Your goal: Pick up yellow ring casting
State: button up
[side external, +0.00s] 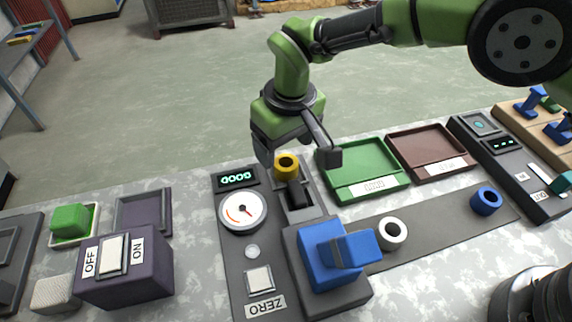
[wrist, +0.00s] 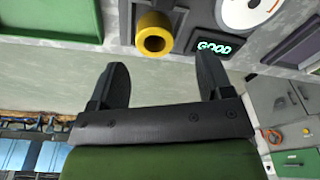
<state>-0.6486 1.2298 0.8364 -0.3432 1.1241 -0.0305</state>
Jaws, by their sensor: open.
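The yellow ring casting (side external: 287,163) sits on a dark fixture (side external: 294,196) beside the gauge panel in the side external view. It also shows at the top of the wrist view (wrist: 154,36), with its hole visible. My gripper (side external: 292,160) is open around or just above the ring in the side external view; I cannot tell its exact height. In the wrist view my open fingers (wrist: 160,80) are apart, with nothing between them, and the ring appears beyond their tips. No contact with the ring is visible.
A gauge panel (side external: 241,264) stands left of the ring, and a blue block device (side external: 329,258) in front. A white ring (side external: 393,233) and a blue ring (side external: 487,200) lie on a dark strip. Green (side external: 346,151) and brown (side external: 418,143) trays are to the right.

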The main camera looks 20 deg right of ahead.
aim_at(287, 162)
jog(key=f, duration=0.5)
jog(key=shift+w+d+f, duration=0.15)
jog(key=shift+w+d, duration=0.05)
jog(key=shift+d, duration=0.05)
jog(key=c, duration=1)
